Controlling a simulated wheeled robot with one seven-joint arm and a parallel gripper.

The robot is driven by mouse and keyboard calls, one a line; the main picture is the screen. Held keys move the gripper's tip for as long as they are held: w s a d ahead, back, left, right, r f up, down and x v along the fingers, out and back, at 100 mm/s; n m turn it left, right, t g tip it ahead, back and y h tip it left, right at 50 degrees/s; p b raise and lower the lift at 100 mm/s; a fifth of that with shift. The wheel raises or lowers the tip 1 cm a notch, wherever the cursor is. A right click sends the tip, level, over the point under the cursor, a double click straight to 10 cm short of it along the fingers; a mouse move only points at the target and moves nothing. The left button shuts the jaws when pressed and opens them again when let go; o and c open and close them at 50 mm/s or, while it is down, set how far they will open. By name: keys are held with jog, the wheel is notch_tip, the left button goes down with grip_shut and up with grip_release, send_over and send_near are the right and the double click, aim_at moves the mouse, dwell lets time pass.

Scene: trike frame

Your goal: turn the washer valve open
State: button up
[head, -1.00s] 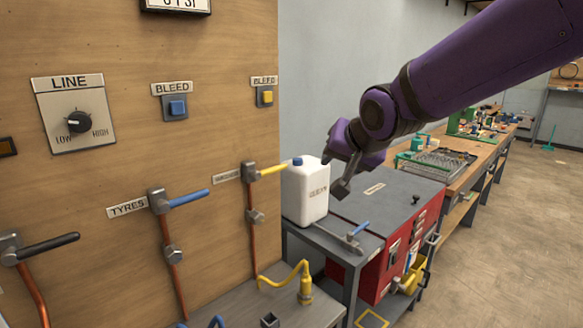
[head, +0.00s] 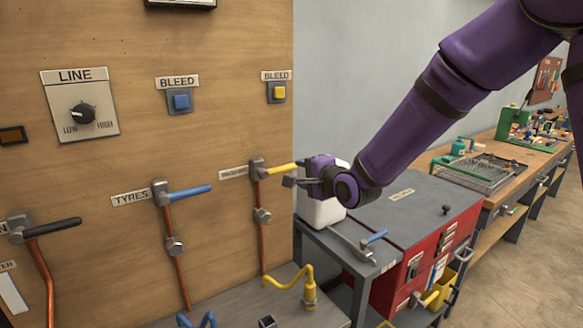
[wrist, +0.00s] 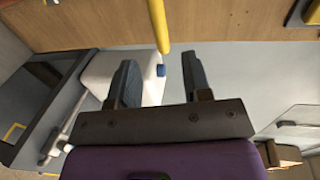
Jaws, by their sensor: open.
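The valve with the yellow lever (head: 282,170) sits on the wooden panel, on a vertical copper pipe. Its label (head: 233,173) is too small to read for sure; I take it as the washer valve. The lever points right, almost level. My gripper (head: 297,181) is at the lever's free end. In the wrist view the yellow lever (wrist: 158,22) comes down from the top edge, in line with the gap between the fingers. My gripper (wrist: 160,82) is open with nothing held. The lever's end looks just short of the fingertips; I cannot tell whether they touch.
A white jug (head: 320,212) stands on the grey bench close behind and below my gripper. The TYRES valve with its blue lever (head: 188,194) is to the left. A red cabinet (head: 420,270) stands right.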

aim_at(289, 168)
jog(key=x, duration=1)
jog(key=shift+w+a, duration=0.2)
jog(key=shift+w, duration=0.05)
grip_shut()
